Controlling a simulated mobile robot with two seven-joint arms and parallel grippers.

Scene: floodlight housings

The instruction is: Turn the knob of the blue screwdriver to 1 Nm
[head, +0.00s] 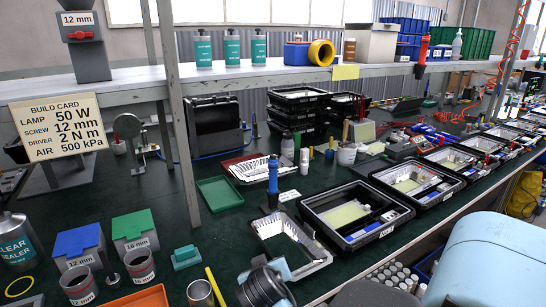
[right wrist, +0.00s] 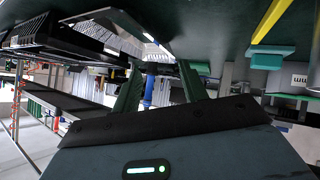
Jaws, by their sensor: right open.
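The blue screwdriver (head: 273,175) stands upright in a dark holder (head: 271,207) on the dark green bench, in the middle of the head view. The setting of its knob is too small to read. In the right wrist view, which is upside down, my right gripper (right wrist: 160,80) shows two green fingers spread apart. A blue upright shape, likely the screwdriver (right wrist: 148,90), shows between them, beyond the fingertips; nothing is held. The build card (head: 60,128) at the left reads driver 2 N m. My left gripper is not in view.
A green tray (head: 220,194) and white tray (head: 232,172) lie to the left. A shelf post (head: 183,150) rises at the left.

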